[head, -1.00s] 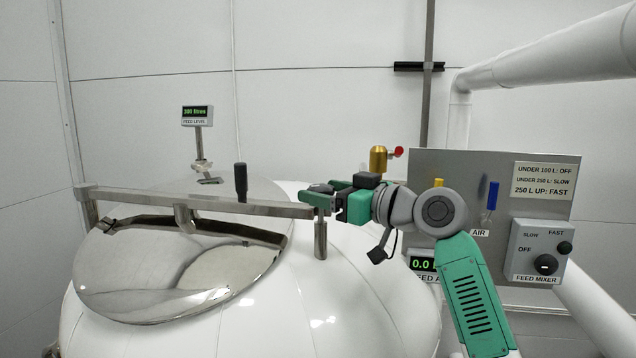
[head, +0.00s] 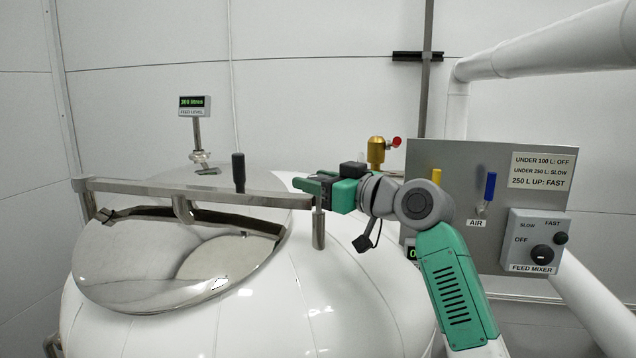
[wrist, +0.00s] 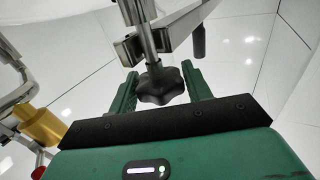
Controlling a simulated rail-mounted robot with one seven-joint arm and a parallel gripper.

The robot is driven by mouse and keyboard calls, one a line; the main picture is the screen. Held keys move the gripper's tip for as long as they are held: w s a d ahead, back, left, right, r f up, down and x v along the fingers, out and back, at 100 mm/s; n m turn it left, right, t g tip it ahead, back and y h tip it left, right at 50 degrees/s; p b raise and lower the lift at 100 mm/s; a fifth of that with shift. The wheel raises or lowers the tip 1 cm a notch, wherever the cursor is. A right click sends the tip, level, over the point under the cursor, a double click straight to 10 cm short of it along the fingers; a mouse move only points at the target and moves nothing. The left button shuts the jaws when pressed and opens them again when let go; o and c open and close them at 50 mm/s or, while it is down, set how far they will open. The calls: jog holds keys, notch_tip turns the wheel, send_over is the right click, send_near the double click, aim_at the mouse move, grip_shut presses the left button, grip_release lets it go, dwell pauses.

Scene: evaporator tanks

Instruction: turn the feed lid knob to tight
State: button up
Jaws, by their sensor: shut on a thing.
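The feed tank's domed steel lid (head: 150,270) lies under a flat metal clamp bar (head: 200,193). At the bar's right end, a dark lobed knob (wrist: 160,84) on a threaded metal rod shows in the wrist view. My gripper (wrist: 162,82) has one green finger on each side of the knob and is shut on it. In the head view my gripper (head: 306,184) is at the bar's right end, above a short steel post (head: 318,230), and hides the knob.
A brass valve (head: 376,152) with a red knob stands behind my wrist. The grey control panel (head: 450,165), with a blue AIR lever (head: 490,186) and mixer switch box (head: 536,241), stands to the right.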

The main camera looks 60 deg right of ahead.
jog(key=m+g+h, duration=0.1)
jog(key=m+h, duration=0.2)
jog(key=h, duration=0.1)
jog(key=shift+g+h, duration=0.3)
jog(key=shift+g, duration=0.1)
jog(key=shift+m+g+h, duration=0.8)
jog(key=shift+m+h, duration=0.2)
jog(key=shift+h, duration=0.2)
jog(key=o, duration=1)
jog(key=shift+c, duration=0.2)
jog(key=b+v, duration=0.3)
jog(key=v, duration=0.4)
jog(key=shift+s+a, duration=0.25)
jog(key=shift+a, duration=0.1)
